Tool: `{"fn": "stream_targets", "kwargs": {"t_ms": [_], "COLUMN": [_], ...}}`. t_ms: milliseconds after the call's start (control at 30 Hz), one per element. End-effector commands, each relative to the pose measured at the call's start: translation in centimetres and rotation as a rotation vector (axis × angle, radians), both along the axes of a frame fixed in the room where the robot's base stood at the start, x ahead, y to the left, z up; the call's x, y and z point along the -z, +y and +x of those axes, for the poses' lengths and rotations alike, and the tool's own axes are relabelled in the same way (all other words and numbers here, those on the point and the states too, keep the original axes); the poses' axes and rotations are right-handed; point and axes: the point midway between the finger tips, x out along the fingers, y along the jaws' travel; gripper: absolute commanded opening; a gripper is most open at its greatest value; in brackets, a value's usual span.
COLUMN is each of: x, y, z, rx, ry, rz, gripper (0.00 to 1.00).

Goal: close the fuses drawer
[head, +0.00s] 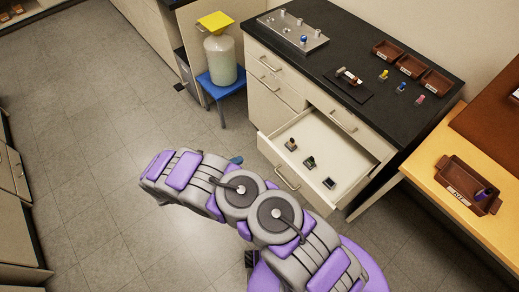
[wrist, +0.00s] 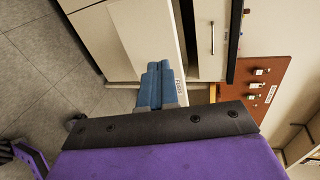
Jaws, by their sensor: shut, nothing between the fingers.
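The open drawer (head: 345,150) is pulled out from the lower right of the pale cabinet with the black top. Its front panel (head: 270,158) carries a bar handle (head: 286,178). Inside lie several small dark blocks, some with coloured tops. My gripper (head: 236,160) shows only as a blue tip beyond my arm, left of the drawer front. In the wrist view my gripper (wrist: 160,72) has its blue fingers together and empty, in front of a pale panel (wrist: 144,35). A small label (wrist: 181,89) shows beside the fingers; I cannot read it surely, nor tell whether they touch.
Closed drawers (head: 275,85) sit left of the open one. A blue stool (head: 222,88) with a large bottle (head: 220,60) stands at the cabinet's left. A yellow table (head: 447,195) with a brown tray (head: 468,183) is at right. The floor at left is clear.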

Motion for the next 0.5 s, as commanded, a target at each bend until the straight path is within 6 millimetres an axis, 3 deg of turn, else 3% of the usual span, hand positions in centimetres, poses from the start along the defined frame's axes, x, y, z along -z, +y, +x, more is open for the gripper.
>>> {"fn": "stream_targets", "kwargs": {"t_ms": [100,233,500], "x": [1.5,2.0,3.3], "y": [0.8,0.5,-2.9], "z": [-0.5,-0.3,1.9], "rx": [-0.047,-0.060,-0.055], "ry": [0.036,0.047,0.047], "rz": [-0.026,-0.032,-0.034], "gripper": [0.00,0.00,0.00]}}
